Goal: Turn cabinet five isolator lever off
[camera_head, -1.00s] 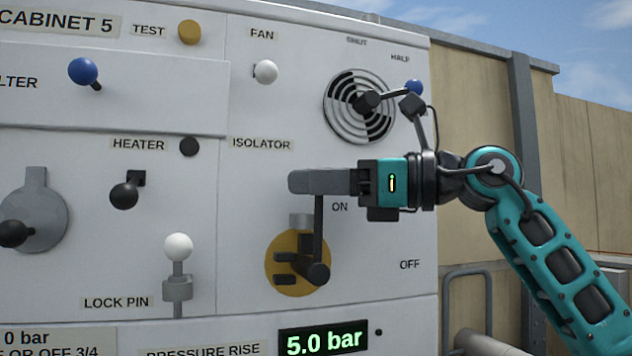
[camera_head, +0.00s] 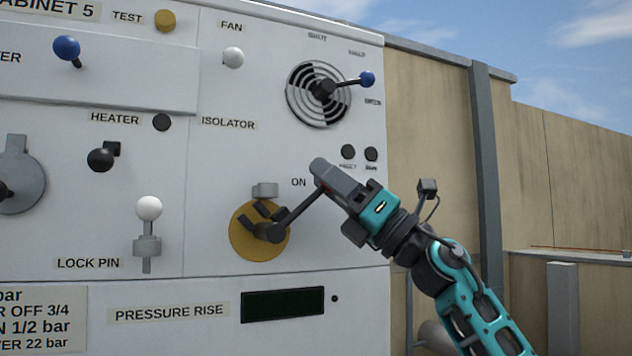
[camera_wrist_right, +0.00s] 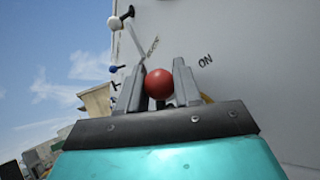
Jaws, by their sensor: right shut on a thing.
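The isolator lever (camera_head: 300,210) is a dark arm on a round yellow plate (camera_head: 241,245) on the cabinet 5 panel. It leans up and to the right from its pivot, past the ON label (camera_head: 299,182). The OFF label is not visible in the head view. My right gripper (camera_head: 326,176) is shut on the lever's end knob, which its fingers mostly hide in the head view. In the right wrist view the red knob (camera_wrist_right: 159,84) sits between the two fingers. My left gripper is not in view.
A rotary switch with a blue knob (camera_head: 367,79) is above the gripper. The lock pin (camera_head: 148,245) with a white ball and the black heater knob (camera_head: 101,160) are to the left. Below is a dark display (camera_head: 283,304). A fence stands right of the cabinet.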

